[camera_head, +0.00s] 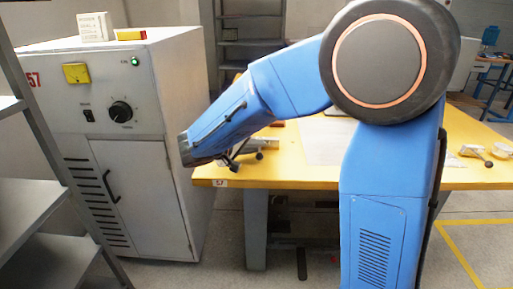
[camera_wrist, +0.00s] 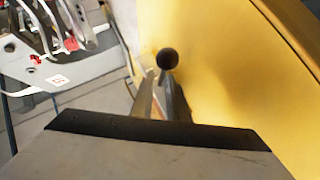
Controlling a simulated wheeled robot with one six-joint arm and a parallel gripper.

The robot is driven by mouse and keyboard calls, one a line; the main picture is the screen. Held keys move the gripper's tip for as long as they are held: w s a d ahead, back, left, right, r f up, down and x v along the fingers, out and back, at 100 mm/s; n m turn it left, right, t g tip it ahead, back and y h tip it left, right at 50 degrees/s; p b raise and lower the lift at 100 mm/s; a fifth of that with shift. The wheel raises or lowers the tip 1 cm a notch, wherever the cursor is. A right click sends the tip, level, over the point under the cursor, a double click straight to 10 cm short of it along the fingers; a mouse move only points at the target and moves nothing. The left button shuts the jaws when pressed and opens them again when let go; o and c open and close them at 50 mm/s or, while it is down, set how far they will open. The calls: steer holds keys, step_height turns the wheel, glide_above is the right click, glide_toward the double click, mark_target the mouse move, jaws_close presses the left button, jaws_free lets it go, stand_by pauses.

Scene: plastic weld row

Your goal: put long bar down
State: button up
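My gripper (camera_head: 245,160) is at the end of the blue arm, low at the left end of the yellow table (camera_head: 290,170). Dark thin parts with round knobs show there. In the wrist view, two grey prongs of my gripper (camera_wrist: 160,98) point forward, with a dark ball (camera_wrist: 168,58) at their tips. I cannot tell whether the ball belongs to a held thing or whether the prongs are closed. A grey metal cylinder (camera_head: 263,143) shows just behind the gripper at the table's left end. I cannot identify the long bar for certain.
A white cabinet (camera_head: 130,165) stands close left of the gripper, with a white box (camera_head: 95,27) on top. A grey shelf (camera_head: 25,210) is at the front left. Small metal items (camera_head: 476,153) lie at the table's right. A pale sheet (camera_head: 325,142) covers the table's middle.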

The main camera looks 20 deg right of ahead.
steer(key=v, duration=1.1)
steer(key=shift+s+a+r, duration=0.15)
steer(key=shift+a, duration=0.05)
steer(key=s+d+g, duration=0.1)
steer(key=d, duration=0.2)
steer(key=s+d+g+y, duration=0.1)
steer(key=s+d, duration=0.1)
steer(key=d, duration=0.1)
steer(key=s+d, duration=0.2)
steer(key=d, duration=0.1)
steer(key=shift+s+d+f+g+y, duration=0.25)
steer(key=shift+d+f+g+y, duration=0.05)
steer(key=shift+f+g+y, duration=0.1)
steer(key=s+d+f+y, duration=0.2)
steer(key=s+y, duration=0.1)
steer(key=s, duration=0.4)
steer(key=s+d+f+m+y, duration=0.1)
steer(key=s+d+y, duration=0.2)
steer(key=s, duration=0.5)
steer(key=s+d+f+y, duration=0.2)
steer(key=s+y, duration=0.1)
steer(key=s, duration=0.4)
steer(key=shift+s+d+f+y, duration=0.3)
steer(key=shift+d, duration=0.1)
